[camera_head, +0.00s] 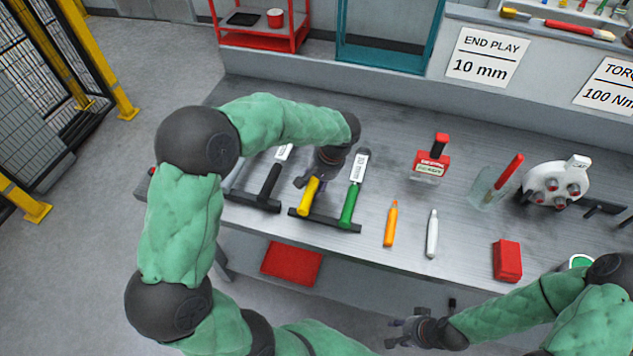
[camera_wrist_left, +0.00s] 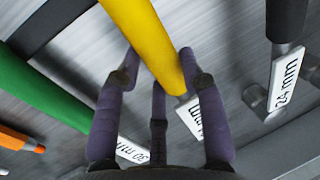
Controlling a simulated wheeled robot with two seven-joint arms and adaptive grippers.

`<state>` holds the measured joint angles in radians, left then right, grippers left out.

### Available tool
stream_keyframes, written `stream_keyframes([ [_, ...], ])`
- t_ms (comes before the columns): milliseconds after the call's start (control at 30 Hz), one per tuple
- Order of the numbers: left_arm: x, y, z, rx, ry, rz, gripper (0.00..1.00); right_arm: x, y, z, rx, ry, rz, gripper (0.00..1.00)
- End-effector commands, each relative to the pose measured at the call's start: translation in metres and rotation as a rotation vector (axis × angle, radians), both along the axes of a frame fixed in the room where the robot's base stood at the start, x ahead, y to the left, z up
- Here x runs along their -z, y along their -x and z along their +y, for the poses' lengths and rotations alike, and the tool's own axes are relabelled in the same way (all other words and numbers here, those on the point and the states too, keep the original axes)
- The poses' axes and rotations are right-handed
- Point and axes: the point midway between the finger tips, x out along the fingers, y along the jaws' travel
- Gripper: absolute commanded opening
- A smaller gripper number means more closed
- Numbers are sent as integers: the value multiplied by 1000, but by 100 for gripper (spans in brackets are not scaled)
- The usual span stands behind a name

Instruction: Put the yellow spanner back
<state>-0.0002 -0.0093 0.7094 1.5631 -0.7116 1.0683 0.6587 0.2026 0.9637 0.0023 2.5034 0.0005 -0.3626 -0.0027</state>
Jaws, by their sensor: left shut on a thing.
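The yellow spanner (camera_head: 309,193) is in my left gripper (camera_head: 306,181), over the bench between the black-handled spanner and the green-handled spanner. In the left wrist view, the fingers of the left gripper (camera_wrist_left: 158,65) close on both sides of the yellow handle (camera_wrist_left: 143,35); its label is partly hidden by a finger. The handle's lower end is at the dark rack bar (camera_head: 333,223); I cannot tell whether it rests there. My right gripper (camera_head: 393,333) is low at the bench's front, fingers apart and empty.
The green spanner (camera_head: 349,206) is close on the right, the black spanner (camera_head: 270,184) on the left. An orange marker (camera_head: 391,224), a white marker (camera_head: 432,234) and a red box (camera_head: 507,261) lie further right. A red stamp-like tool (camera_head: 432,160) stands behind them.

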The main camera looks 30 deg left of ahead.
Motion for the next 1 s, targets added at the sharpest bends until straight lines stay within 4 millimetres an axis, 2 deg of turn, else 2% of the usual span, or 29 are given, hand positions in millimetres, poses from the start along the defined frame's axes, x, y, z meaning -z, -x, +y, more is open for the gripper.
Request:
stream_keyframes([
  [367, 7, 0, 0, -1, 0, -1, 0, 5, 0, 0, 0, 0, 0, 40],
  [400, 7, 0, 0, -1, 0, -1, 45, 5, 0, 0, 0, 0, 0, 40],
  [467, 6, 0, 0, -1, 0, -1, 62, 5, 0, 0, 0, 0, 0, 40],
  [500, 6, 0, 0, 0, 0, -1, 67, 5, 0, 0, 0, 0, 0, 40],
  [833, 6, 0, 0, 1, 0, 1, 67, 5, 0, 0, 0, 0, 0, 40],
  [1000, -8, -1, -4, 1, 0, -2, 67, 5, 0, 0, 0, 0, 0, 40],
])
